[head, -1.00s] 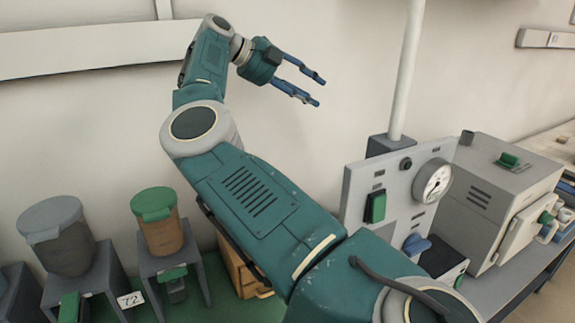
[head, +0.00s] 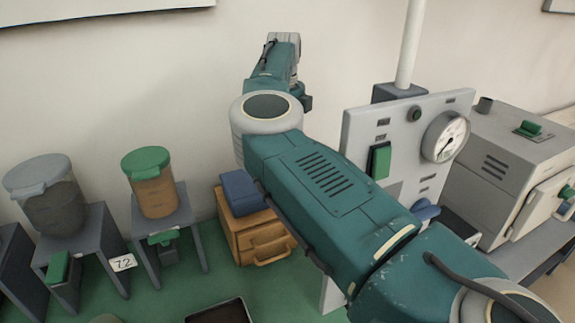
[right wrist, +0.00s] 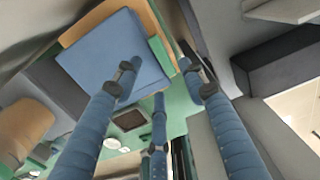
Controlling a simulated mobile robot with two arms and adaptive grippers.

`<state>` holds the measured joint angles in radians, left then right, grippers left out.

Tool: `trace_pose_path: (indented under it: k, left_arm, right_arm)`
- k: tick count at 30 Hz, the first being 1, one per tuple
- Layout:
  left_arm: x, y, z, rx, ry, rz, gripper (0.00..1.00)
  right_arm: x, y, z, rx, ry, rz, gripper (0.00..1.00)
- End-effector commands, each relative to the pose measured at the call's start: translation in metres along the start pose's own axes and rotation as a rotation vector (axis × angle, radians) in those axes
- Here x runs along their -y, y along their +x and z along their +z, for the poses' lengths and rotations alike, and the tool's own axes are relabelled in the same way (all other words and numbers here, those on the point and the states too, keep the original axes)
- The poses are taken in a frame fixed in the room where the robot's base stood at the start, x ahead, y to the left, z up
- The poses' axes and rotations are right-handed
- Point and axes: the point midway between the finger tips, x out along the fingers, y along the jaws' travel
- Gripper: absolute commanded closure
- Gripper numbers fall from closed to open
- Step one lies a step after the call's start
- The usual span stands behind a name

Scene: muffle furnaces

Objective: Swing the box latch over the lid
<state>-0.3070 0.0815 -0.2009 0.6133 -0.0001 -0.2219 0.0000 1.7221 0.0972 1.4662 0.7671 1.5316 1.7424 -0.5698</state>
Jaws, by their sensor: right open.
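A wooden box (head: 258,238) stands on the green floor surface against the wall, with a blue block-like lid (head: 241,192) on top and a handle on its front. The right wrist view shows a large blue panel (right wrist: 112,55) with wood along its edge, apparently the same lid. I cannot clearly make out the latch. My right gripper (right wrist: 158,80) is open and empty, its blue fingers spread, with one finger overlapping the panel in the picture; contact cannot be told. In the head view the arm hides this gripper. My left gripper is not in view.
Left of the box, an orange canister (head: 156,192) with a green lid and a grey-lidded canister (head: 52,208) stand on grey stands. A dark tray (head: 220,313) lies in front. A gauge panel (head: 365,140) and a grey furnace (head: 500,160) stand at right.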

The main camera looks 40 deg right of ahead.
Motion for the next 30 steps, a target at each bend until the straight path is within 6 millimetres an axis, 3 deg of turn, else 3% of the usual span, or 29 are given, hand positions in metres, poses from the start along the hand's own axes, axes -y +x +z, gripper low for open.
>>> trace_pose_path:
  k: [3, 9, 20, 27, 30]
  left_arm:
    - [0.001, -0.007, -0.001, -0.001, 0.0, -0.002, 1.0]
    - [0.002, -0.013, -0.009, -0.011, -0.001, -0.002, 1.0]
    - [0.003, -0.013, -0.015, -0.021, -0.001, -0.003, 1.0]
    - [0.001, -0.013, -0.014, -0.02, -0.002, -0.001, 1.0]
    - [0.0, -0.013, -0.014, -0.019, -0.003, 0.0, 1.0]
  right_arm:
    - [0.0, 0.021, -0.001, -0.004, 0.002, -0.001, 0.58]
    - [0.001, 0.044, 0.0, -0.001, 0.001, -0.002, 0.58]
    - [0.001, 0.052, 0.0, 0.0, 0.001, -0.002, 0.58]
    - [0.001, 0.051, 0.0, 0.0, 0.002, -0.002, 1.0]
    - [0.001, 0.051, 0.0, 0.0, 0.002, -0.002, 1.0]
